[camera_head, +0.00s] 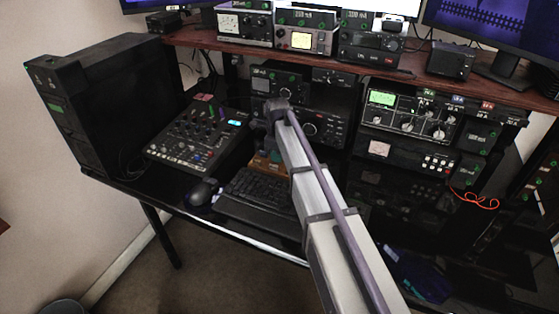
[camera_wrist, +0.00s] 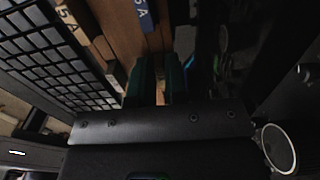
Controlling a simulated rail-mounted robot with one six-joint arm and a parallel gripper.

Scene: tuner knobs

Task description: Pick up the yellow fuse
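In the wrist view a brown wooden holder (camera_wrist: 115,20) carries a tan-yellow strip marked "5 A" (camera_wrist: 72,24) and a blue strip marked "5 A" (camera_wrist: 143,15). I cannot tell whether the tan-yellow strip is the yellow fuse or a label. A small pale block (camera_wrist: 115,74) lies left of my fingers. My gripper (camera_wrist: 159,82) has two dark green fingers apart, with a narrow gap showing brown between them. No fuse is clearly visible in the gap. In the head view the wooden holder (camera_head: 266,165) shows behind the keyboard, partly hidden by my arm.
The black keyboard (camera_head: 258,190) lies in front of the holder and fills the left of the wrist view (camera_wrist: 45,55). A mixer (camera_head: 198,138) and mouse (camera_head: 203,191) are to the left. Radio units (camera_head: 335,105) stand behind, under a wooden shelf (camera_head: 390,68).

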